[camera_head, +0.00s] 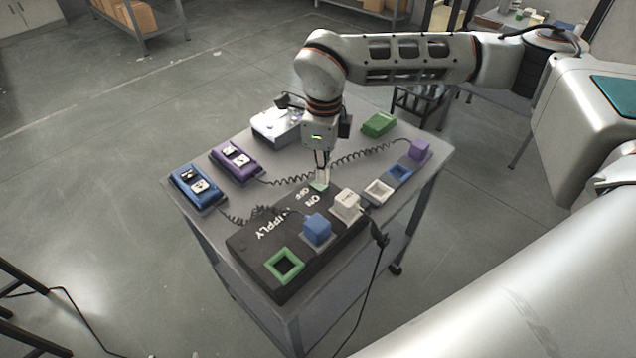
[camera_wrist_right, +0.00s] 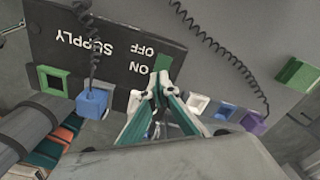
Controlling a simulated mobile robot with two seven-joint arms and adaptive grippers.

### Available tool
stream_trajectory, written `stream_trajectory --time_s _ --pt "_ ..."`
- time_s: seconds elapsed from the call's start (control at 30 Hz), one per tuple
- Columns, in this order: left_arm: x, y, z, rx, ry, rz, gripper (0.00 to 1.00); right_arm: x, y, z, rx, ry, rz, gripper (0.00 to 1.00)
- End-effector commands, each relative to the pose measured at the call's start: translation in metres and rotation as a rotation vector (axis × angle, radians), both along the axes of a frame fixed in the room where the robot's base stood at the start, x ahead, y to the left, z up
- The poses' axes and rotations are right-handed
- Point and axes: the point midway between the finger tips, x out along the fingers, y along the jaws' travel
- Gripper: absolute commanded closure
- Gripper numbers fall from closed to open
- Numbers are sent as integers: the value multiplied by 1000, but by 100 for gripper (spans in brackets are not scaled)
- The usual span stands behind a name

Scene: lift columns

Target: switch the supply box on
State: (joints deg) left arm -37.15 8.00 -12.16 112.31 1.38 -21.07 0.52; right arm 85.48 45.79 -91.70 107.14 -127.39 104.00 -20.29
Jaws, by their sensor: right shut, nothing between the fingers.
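The supply box (camera_head: 262,240) is a dark box lettered SUPPLY, ON and OFF on the front part of the table; it also fills the upper left of the wrist view (camera_wrist_right: 60,25). My right gripper (camera_head: 320,184) points down at the box's end beside the ON and OFF lettering. In the wrist view its shut, empty fingertips (camera_wrist_right: 160,80) are close to a green switch part (camera_wrist_right: 162,62) near that lettering. I cannot tell whether they touch it. The fingers hide part of the switch, and its position is unclear. My left gripper is not in view.
A blue plug (camera_head: 317,229), a white plug (camera_head: 346,203) and a green socket frame (camera_head: 284,265) are along the box's near side. A blue unit (camera_head: 197,187), a purple unit (camera_head: 235,161), a green block (camera_head: 378,125) and a purple plug (camera_head: 419,150) share the table. Coiled cords cross it.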

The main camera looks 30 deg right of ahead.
Motion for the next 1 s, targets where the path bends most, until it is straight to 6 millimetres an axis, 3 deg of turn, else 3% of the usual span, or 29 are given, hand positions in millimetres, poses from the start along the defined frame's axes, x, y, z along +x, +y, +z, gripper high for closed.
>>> stream_trajectory --time_s 1.0 --pt "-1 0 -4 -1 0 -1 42 0 0 -9 0 0 0 100"
